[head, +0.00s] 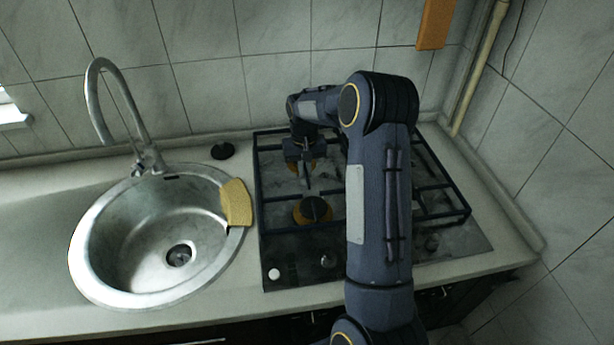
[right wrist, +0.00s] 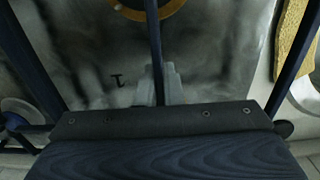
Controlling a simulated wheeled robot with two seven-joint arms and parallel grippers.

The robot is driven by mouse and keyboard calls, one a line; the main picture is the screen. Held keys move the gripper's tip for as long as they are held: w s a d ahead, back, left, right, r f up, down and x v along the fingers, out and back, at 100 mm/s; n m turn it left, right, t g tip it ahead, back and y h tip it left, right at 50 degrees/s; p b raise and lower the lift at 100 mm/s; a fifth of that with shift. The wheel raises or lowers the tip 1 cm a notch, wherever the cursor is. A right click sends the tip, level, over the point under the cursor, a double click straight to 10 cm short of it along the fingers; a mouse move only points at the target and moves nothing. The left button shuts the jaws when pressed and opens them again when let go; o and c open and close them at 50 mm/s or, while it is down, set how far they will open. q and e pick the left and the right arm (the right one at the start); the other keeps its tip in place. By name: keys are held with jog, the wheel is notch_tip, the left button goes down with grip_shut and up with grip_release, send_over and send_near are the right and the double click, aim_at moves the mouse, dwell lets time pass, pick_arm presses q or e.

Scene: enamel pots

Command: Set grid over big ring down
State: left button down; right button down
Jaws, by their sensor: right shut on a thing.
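The grid (head: 258,205) is a dark blue frame of bars over the hob, seen in the head view. Its bars also cross the right wrist view (right wrist: 155,50). An orange-yellow ring (head: 314,210) with a dark cap lies under the grid at the front left. Another ring (head: 318,165) behind it is partly hidden by my gripper. Part of a ring (right wrist: 140,12) shows at the top of the right wrist view. My right gripper (head: 307,182) points down at the grid's left half and is shut on a grid bar. My arm hides the grid's middle. Whether the grid touches the hob is unclear.
A round steel sink (head: 110,225) with a tall tap (head: 125,95) is on the left. A yellow cloth or sponge (head: 236,203) lies on its right rim, close to the grid. A black round lid or plug (head: 223,150) sits behind. Tiled walls bound the back and right.

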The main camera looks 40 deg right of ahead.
jog(key=shift+d+f, duration=0.15)
jog(key=shift+d, duration=0.05)
jog(key=f, duration=0.3)
jog(key=shift+d+p, duration=0.25)
jog(key=shift+p, duration=0.1)
jog(key=shift+f, duration=0.3)
jog(key=shift+f, duration=0.15)
jog(key=c, duration=1.6)
grip_release()
jog(key=shift+o, duration=0.2)
